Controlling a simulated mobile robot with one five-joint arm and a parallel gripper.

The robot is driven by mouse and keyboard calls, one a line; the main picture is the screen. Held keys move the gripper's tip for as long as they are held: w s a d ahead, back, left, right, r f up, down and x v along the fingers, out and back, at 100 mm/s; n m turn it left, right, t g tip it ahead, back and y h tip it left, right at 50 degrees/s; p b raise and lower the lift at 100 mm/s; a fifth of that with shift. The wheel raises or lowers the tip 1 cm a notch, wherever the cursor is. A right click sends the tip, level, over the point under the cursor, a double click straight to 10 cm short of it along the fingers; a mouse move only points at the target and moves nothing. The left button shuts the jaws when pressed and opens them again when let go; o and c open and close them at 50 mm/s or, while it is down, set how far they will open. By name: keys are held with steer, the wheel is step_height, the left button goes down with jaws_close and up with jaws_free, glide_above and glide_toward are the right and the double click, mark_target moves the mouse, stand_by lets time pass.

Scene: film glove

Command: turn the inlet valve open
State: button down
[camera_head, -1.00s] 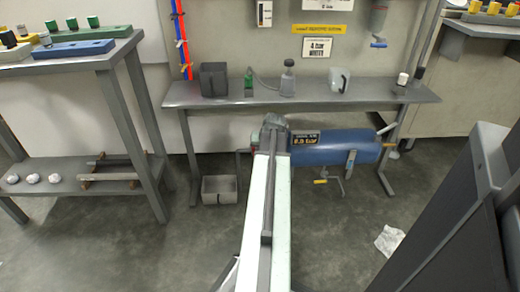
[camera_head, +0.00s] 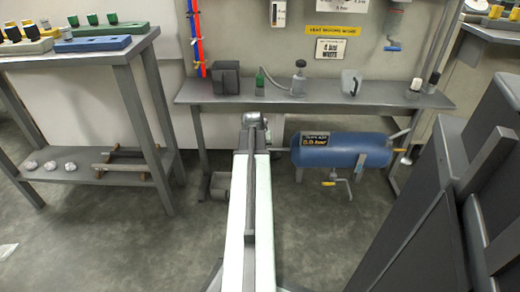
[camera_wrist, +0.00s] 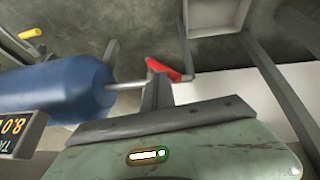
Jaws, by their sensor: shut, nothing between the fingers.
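The inlet valve appears to be the red lever (camera_wrist: 168,70) at the end of a pipe from the blue tank (camera_head: 343,150). In the wrist view the tank (camera_wrist: 55,98) is at left and the lever is right of its end. My gripper (camera_wrist: 156,88) is shut and empty, with its narrow tip right by the lever. I cannot tell whether they touch. In the head view my gripper (camera_head: 253,120) is just left of the tank, and my arm hides the lever.
A bench (camera_head: 310,97) with a dark bin, bottle and mug stands above the tank. A yellow-handled crank (camera_head: 338,184) hangs below it. A grey bin (camera_head: 219,186) is on the floor, partly behind my arm. A side table (camera_head: 80,60) is left; dark panels (camera_head: 440,190) stand right.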

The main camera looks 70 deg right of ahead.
steer(key=shift+w+a+f+b, duration=0.25)
steer(key=shift+w+f+b, duration=0.4)
steer(key=shift+w+a+f+b, duration=0.3)
steer(key=shift+w+f+b, duration=0.3)
steer(key=shift+b, duration=0.05)
steer(key=shift+w+a+f+b, duration=0.25)
steer(key=shift+w+f+b, duration=0.4)
steer(key=shift+w+a+f, duration=0.1)
steer(key=w+a+r+p, duration=0.5)
steer(key=a+r+p, duration=0.2)
steer(key=a, duration=0.1)
steer(key=shift+w+r+p, duration=0.15)
steer(key=shift+r+p, duration=0.15)
steer(key=shift+r, duration=0.05)
